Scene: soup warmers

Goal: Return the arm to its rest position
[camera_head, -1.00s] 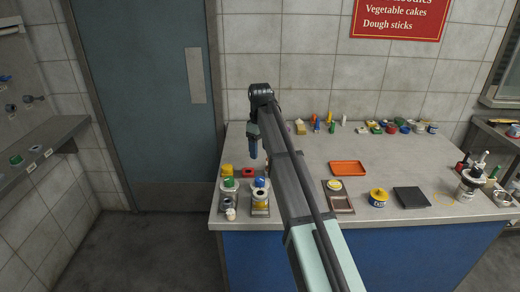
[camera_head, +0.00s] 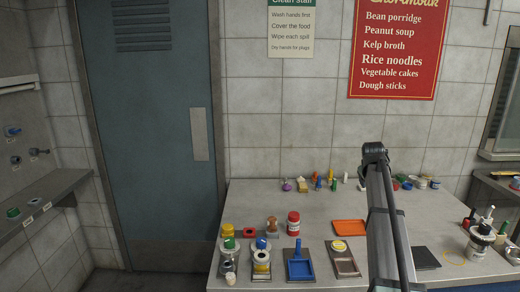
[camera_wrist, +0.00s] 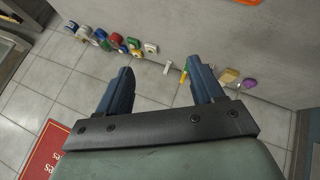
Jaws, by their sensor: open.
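My gripper (camera_wrist: 159,76) shows in the wrist view as two blue fingers spread apart, with nothing between them. In the head view my arm rises from the lower right over the counter, with its bent joint near the wall; the fingers cannot be made out there. The wrist view looks past the fingers at the tiled wall and the counter's back edge, turned upside down. No object touches the fingers.
The counter (camera_head: 330,210) holds two soup warmers at the front left, a blue tray (camera_head: 299,269), a red-lidded jar (camera_head: 293,225) and an orange tray (camera_head: 349,227). Several small items line the back edge. A red menu sign (camera_head: 398,50) hangs above. A shelf (camera_head: 45,200) is at left.

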